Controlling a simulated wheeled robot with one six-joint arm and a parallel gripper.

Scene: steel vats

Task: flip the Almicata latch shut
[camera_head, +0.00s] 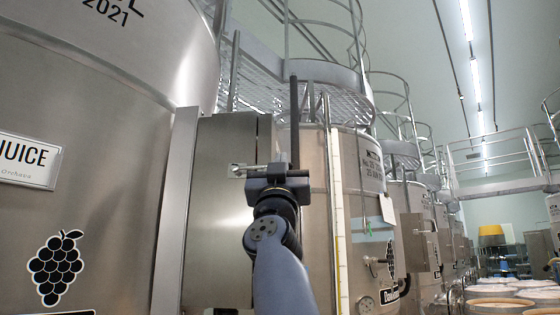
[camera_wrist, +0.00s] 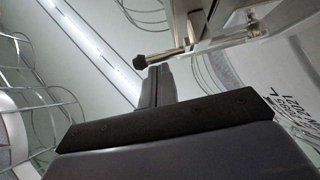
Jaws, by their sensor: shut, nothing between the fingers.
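My gripper (camera_head: 279,162) is raised in front of the steel vats, beside the grey steel cabinet's right edge. In the wrist view its fingers (camera_wrist: 158,70) are together with nothing between them. A small metal fitting (camera_head: 243,171), perhaps the latch, sticks out just left of my gripper. In the wrist view a metal rod with a black knob (camera_wrist: 140,62) runs from a bracket just beyond the fingertips. It looks close to them, but I cannot tell whether they touch. No Almicata label is readable, and my gripper hides part of the fitting.
A large vat (camera_head: 110,150) with a JUICE sign (camera_head: 28,161) stands at left. The steel cabinet (camera_head: 222,215) is behind my arm. A walkway with railings (camera_head: 320,75) hangs above. More vats (camera_head: 385,180) line the right, with barrels (camera_head: 500,292) at lower right.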

